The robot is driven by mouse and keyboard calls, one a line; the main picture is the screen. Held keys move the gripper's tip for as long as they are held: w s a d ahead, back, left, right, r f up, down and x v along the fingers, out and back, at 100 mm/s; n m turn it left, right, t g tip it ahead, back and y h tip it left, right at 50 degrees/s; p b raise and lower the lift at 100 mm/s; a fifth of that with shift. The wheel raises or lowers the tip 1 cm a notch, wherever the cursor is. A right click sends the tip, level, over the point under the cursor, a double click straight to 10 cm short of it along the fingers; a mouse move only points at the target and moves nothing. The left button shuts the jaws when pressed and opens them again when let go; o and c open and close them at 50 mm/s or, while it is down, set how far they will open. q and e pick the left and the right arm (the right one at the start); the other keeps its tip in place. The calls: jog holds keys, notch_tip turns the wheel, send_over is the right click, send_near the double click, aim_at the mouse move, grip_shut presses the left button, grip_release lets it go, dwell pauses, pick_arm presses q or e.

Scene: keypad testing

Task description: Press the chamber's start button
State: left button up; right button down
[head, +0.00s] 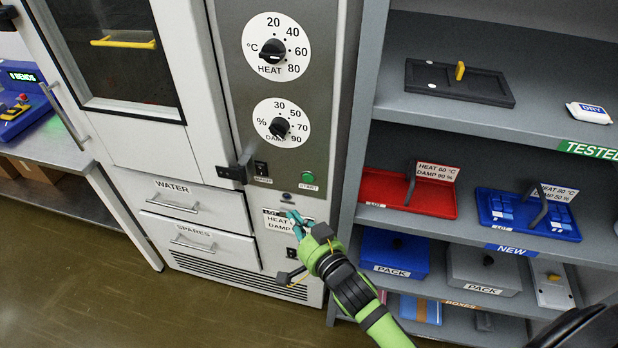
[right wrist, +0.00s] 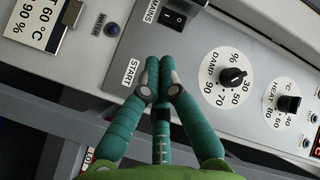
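The chamber's green start button (head: 307,177) is on the grey control panel (head: 325,100), right of the mains switch (head: 261,168). My right gripper (head: 293,216) is below the button in the head view, in front of the lot card (head: 278,222). In the right wrist view the teal fingertips (right wrist: 158,64) are together with nothing between them. They point at the panel beside the START label (right wrist: 131,73); the button itself is hidden there, apparently behind the fingers. I cannot tell whether the fingers touch the panel. My left gripper is not in view.
The HEAT dial (head: 272,51) and DAMP dial (head: 279,127) are above the button. A small WATER fitting (right wrist: 112,29) is also near the fingers. Shelves with a red tray (head: 385,190) and a blue tray (head: 550,222) stand at right. Drawers (head: 187,200) are at left.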

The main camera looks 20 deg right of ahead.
aim_at(308, 178)
jog(key=shift+w+d+b, duration=0.3)
jog(key=shift+w+d, duration=0.55)
jog(key=shift+w, duration=0.35)
jog(key=shift+w+d+b, duration=0.25)
jog(key=shift+w+d, duration=0.55)
jog(key=shift+w, duration=0.45)
jog(key=shift+w+d+b, duration=0.3)
jog(key=shift+w+d, duration=0.55)
jog(key=shift+w, duration=0.35)
jog(key=shift+w+d, duration=0.25)
jog(key=shift+w, duration=0.1)
jog(key=shift+w+d, duration=0.2)
jog(key=shift+w, duration=0.1)
jog(key=shift+s+a+p, duration=0.45)
jog(key=shift+s+p, duration=0.1)
jog(key=shift+s, duration=0.1)
